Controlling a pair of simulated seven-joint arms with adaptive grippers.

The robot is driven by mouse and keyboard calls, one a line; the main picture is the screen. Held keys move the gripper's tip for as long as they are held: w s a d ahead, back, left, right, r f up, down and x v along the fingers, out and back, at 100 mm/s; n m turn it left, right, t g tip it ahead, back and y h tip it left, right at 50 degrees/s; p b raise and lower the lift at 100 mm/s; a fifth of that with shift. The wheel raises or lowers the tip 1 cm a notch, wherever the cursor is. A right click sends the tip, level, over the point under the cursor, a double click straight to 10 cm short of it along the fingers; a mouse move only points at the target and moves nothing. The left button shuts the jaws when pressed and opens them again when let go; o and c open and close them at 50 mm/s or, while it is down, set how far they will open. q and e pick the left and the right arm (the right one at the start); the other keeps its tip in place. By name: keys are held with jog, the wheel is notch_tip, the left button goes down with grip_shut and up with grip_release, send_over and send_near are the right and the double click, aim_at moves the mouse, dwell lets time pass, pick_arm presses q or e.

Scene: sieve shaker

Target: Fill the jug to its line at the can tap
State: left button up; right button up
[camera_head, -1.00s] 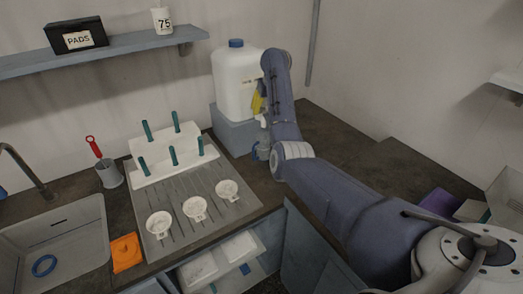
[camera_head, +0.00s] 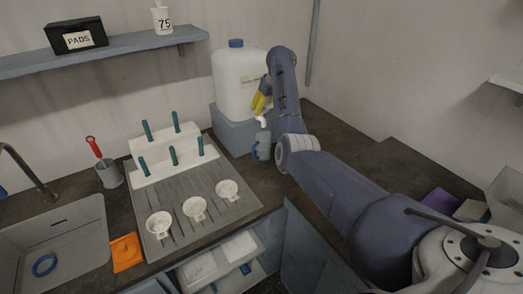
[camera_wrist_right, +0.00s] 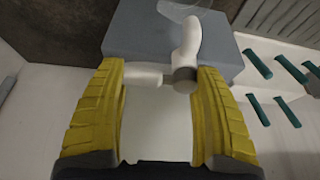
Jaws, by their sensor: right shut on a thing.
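The white can (camera_head: 238,85) with a blue cap stands on a grey-blue block. Its white tap (camera_head: 262,121) points down at the can's right front; the tap also shows in the wrist view (camera_wrist_right: 186,55). The clear jug (camera_head: 264,143) with a blue handle stands below the tap, partly beside my arm. Its rim shows at the top of the wrist view (camera_wrist_right: 186,8). My right gripper (camera_head: 260,101) is at the tap, its yellow fingers (camera_wrist_right: 160,80) shut on the tap's crosswise part. The jug's line and water level are too small to make out. My left gripper is out of view.
A grey mat (camera_head: 200,228) with white dishes and a white peg rack (camera_head: 172,158) lies left of the block. Further left are an orange cloth (camera_head: 126,252), a grey cup (camera_head: 110,175) and the sink (camera_head: 60,235). The counter (camera_head: 345,150) behind my arm is clear.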

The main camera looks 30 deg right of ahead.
jog(key=shift+a+f, duration=0.2)
jog(key=shift+f, duration=0.15)
jog(key=m, duration=0.1)
jog(key=s+m+h, duration=0.1)
jog(key=m, duration=0.1)
jog(key=shift+a, duration=0.1)
jog(key=shift+w+r, duration=0.1)
dwell(4.8)
jog(key=shift+w+n+y, duration=0.2)
jog(key=shift+n+y, duration=0.05)
jog(key=shift+n, duration=0.55)
jog(key=shift+w+n+y, duration=0.2)
jog(key=shift+n+y, duration=0.05)
jog(key=shift+n, duration=0.55)
jog(key=o, duration=1.2)
jog(key=shift+w+r, duration=0.1)
jog(key=shift+d, duration=0.25)
jog(key=shift+r, duration=0.1)
